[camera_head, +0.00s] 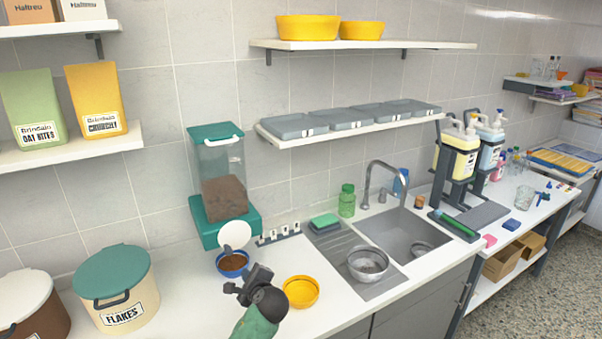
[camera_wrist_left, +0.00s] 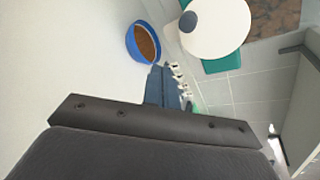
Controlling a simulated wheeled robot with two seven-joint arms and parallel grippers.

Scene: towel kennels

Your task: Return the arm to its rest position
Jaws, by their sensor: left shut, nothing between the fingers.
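My left gripper (camera_head: 236,289) shows at the lower middle of the head view, over the counter. It is shut and empty, just in front of a blue bowl (camera_head: 233,270) filled with brown food. In the left wrist view the shut fingers (camera_wrist_left: 161,84) point toward the counter's back, with the blue bowl (camera_wrist_left: 130,42) to their left. The bowl and the gripper are apart. My right gripper does not show in either view.
A teal-based food dispenser (camera_head: 230,226) stands behind the blue bowl. A yellow bowl (camera_head: 300,301) is just right of my gripper. The sink (camera_head: 424,238) with a steel bowl (camera_head: 367,265) lies further right. A flakes bin (camera_head: 115,291) stands at left.

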